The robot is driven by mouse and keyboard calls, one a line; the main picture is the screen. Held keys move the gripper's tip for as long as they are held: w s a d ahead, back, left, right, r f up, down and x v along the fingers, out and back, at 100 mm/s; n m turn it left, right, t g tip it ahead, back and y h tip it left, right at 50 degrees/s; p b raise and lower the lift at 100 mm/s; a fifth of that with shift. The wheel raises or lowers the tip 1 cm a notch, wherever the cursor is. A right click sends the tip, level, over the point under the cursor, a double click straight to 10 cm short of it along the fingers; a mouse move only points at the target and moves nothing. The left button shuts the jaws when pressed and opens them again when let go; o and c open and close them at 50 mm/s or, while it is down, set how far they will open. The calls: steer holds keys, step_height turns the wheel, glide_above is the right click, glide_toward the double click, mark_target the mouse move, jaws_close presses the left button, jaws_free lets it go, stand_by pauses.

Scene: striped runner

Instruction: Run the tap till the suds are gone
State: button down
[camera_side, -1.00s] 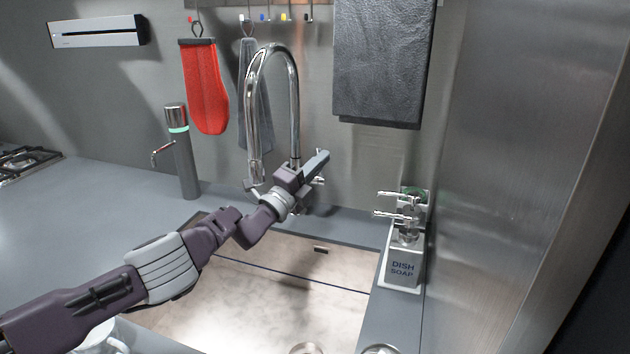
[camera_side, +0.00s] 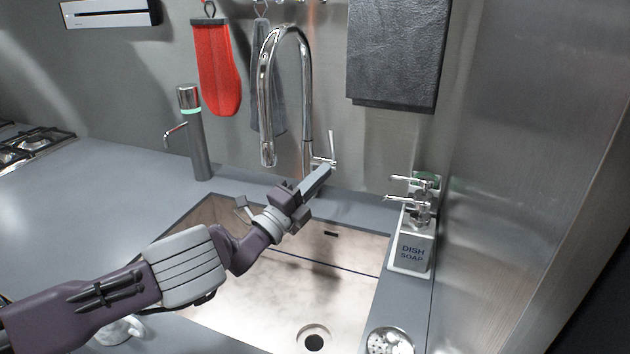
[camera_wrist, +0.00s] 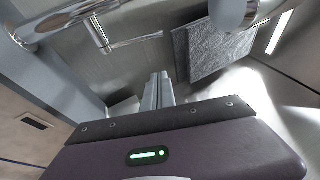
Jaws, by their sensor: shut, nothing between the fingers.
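The chrome tap (camera_side: 306,100) has a tall curved neck, with its spout (camera_side: 268,152) hanging over the sink. Its lever (camera_side: 332,146) points up at the right of the base. No water stream shows below the spout. The pale sink basin (camera_side: 240,300) has a round drain (camera_side: 313,339); I cannot make out suds in it. My gripper (camera_side: 324,173) is shut and empty, just below the lever in the side view, over the sink's back edge. In the wrist view my shut fingers (camera_wrist: 158,80) point toward the back wall, with the lever (camera_wrist: 135,41) up and left.
A dish soap dispenser (camera_side: 411,245) stands right of the sink, near a metal strainer (camera_side: 390,342). A grey cylinder dispenser (camera_side: 195,145) stands at the back left. A red mitt (camera_side: 217,70) and dark towel (camera_side: 398,50) hang behind. The left counter (camera_side: 100,190) is mostly clear.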

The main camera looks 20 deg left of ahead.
steer(key=s+f+n+y, duration=0.2)
steer(key=s+y, duration=0.1)
steer(key=s, duration=0.1)
steer(key=w+a+r+t, duration=0.1)
steer(key=w+r, duration=0.3)
steer(key=w, duration=0.8)
steer(key=shift+w, duration=0.15)
steer(key=shift+r, duration=0.15)
